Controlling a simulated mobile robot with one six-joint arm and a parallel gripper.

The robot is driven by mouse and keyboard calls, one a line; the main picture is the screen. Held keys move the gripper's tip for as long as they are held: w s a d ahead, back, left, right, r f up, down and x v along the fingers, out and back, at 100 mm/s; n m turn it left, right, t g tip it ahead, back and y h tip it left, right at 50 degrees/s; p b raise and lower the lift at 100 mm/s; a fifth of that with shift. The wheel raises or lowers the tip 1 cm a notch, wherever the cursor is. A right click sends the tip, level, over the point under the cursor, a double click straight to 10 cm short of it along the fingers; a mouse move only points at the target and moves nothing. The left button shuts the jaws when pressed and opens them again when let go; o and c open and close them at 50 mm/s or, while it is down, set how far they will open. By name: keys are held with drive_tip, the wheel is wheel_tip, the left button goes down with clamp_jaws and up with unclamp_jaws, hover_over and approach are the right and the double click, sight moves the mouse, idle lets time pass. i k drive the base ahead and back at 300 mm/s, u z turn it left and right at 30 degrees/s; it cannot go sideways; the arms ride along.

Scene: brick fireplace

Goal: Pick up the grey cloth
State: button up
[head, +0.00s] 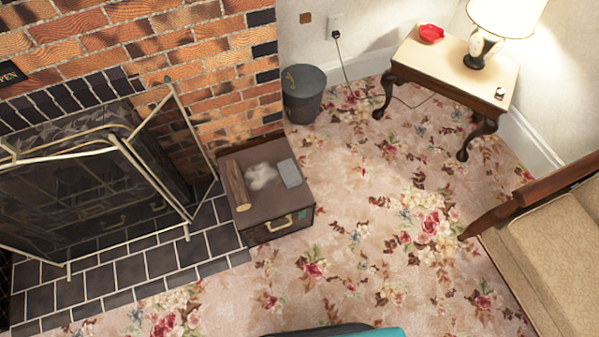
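A crumpled pale grey-white soft thing (262,176), which looks like the grey cloth, lies on top of a dark brown box (248,215) beside the hearth. It lies between a brown log (234,186) on its left and a flat grey block-like piece (289,172) on its right. The pale thing is small and blurred in the head view, so its folds cannot be made out. My gripper is not in view.
A brass-framed fire screen (150,165) stands on the dark tiled hearth (133,268) at left. A dark bin (303,94) stands behind the box. A side table (450,62) with a lamp and red dish is at back right, a sofa (560,245) at right. Flowered carpet (375,230) between is clear.

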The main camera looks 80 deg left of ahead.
sight(291, 177)
drive_tip(key=z, duration=0.05)
drive_tip(key=i, duration=0.7)
drive_tip(key=u, duration=4.05)
drive_tip(key=i, duration=0.1)
drive_tip(key=z, duration=3)
drive_tip(key=k, duration=0.15)
drive_tip(key=u, duration=1.65)
drive_tip(key=k, duration=0.2)
drive_tip(key=u, duration=1.8)
